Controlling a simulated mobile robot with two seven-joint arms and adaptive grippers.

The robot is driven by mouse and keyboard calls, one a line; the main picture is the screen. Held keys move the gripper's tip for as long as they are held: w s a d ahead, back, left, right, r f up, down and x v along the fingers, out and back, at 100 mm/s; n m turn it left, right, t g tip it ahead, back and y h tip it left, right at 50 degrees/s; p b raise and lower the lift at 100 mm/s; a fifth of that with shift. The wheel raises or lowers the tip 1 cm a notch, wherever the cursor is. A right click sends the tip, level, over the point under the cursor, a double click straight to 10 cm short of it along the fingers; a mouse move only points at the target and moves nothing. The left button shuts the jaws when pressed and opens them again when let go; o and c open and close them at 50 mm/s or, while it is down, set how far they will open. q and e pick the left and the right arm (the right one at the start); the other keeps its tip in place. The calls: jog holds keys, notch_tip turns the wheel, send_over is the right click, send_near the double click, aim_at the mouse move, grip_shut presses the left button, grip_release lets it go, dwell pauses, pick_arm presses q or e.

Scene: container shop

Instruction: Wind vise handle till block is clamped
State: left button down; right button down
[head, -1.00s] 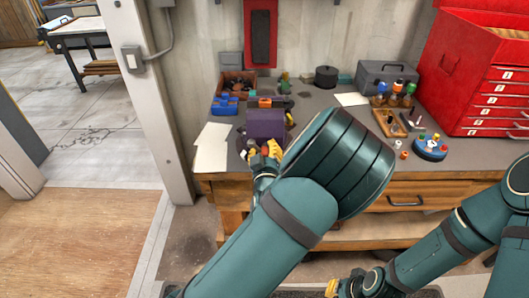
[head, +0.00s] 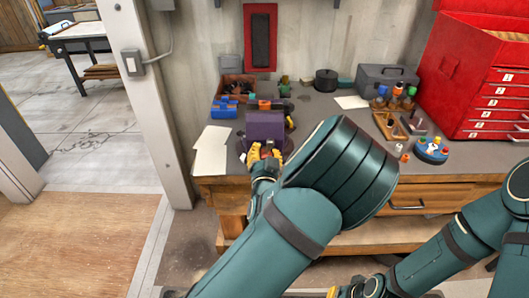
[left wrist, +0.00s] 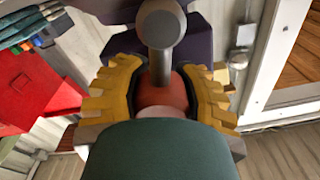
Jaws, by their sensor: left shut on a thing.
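The purple vise (head: 264,125) stands near the front edge of the workbench. My left gripper (head: 265,154) is at its front face. In the left wrist view, the yellow fingers of my left gripper (left wrist: 163,90) are shut around a red-orange knob (left wrist: 162,90) of the vise handle. A grey metal bar with a round end (left wrist: 160,22) runs over the knob, with the dark purple vise body (left wrist: 200,42) behind. I cannot make out the block or whether the jaws touch it. My right gripper (head: 335,292) is only partly in view at the bottom edge; its fingers are unclear.
White papers (head: 212,150) and a blue object (head: 224,107) lie left of the vise. An open brown bin (head: 237,87) is behind. A wooden tray (head: 389,125), a round blue holder (head: 431,150) and a red drawer cabinet (head: 470,75) are to the right.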

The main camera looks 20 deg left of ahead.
pick_arm(q)
jog(key=m, duration=0.2)
jog(key=f+m, duration=0.1)
jog(key=m, duration=0.2)
jog(key=shift+s+p, duration=0.2)
jog(key=shift+p, duration=0.1)
jog(key=shift+r, duration=0.1)
jog(key=c, duration=0.5)
grip_release()
jog(key=shift+s, duration=0.1)
jog(key=shift+c, duration=0.2)
jog(key=shift+o, duration=0.5)
jog(key=shift+s+d+r, duration=0.1)
jog(key=shift+r, duration=0.1)
jog(key=v, duration=0.7)
jog(key=shift+s, duration=0.15)
